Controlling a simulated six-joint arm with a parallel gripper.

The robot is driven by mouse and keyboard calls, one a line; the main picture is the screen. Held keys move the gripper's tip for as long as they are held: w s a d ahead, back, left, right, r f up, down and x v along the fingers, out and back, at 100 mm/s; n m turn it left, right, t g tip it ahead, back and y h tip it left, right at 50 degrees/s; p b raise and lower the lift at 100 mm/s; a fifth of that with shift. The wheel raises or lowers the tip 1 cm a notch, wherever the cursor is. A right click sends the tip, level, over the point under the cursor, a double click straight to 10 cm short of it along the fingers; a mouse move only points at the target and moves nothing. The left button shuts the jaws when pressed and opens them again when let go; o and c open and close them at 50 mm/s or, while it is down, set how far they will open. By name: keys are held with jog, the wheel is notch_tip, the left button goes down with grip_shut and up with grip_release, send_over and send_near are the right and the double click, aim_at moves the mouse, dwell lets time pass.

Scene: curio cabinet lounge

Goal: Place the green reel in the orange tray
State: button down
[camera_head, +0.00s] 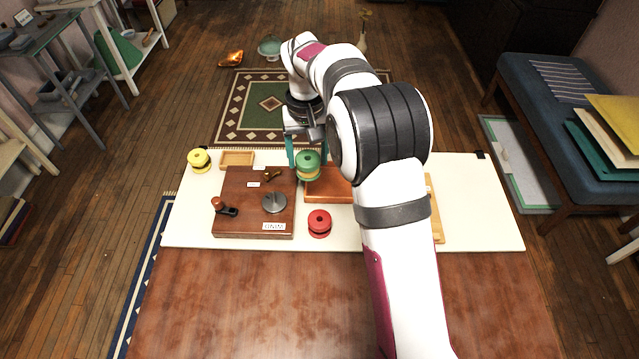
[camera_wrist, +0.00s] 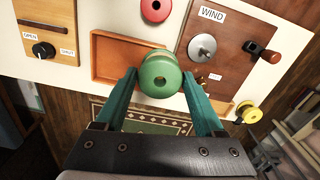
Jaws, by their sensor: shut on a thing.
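My gripper (camera_head: 306,158) is shut on the green reel (camera_head: 308,168), with its teal fingers on either side of it. In the wrist view, the gripper (camera_wrist: 159,80) grips the green reel (camera_wrist: 157,68) between its fingertips. The orange tray (camera_head: 328,197) lies on the white board, partly hidden by the reel and my arm. In the wrist view the orange tray (camera_wrist: 103,74) looks empty where visible. The reel overlaps the tray's right part there, and its back-left corner in the head view. The reel's height above the tray is hard to tell.
Left of the tray is a brown winding board (camera_head: 233,222) with a grey disc and crank. A red reel (camera_head: 320,223) stands in front, a yellow reel (camera_head: 199,160) at the back left, beside a small wooden tray (camera_head: 237,158). A switch panel (camera_wrist: 45,28) shows in the wrist view.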

jog(key=d, duration=1.7)
send_over(336, 184)
notch_tip(336, 184, down, 7)
jog(key=shift+r, duration=0.1)
notch_tip(336, 184, down, 3)
jog(key=shift+f, duration=0.5)
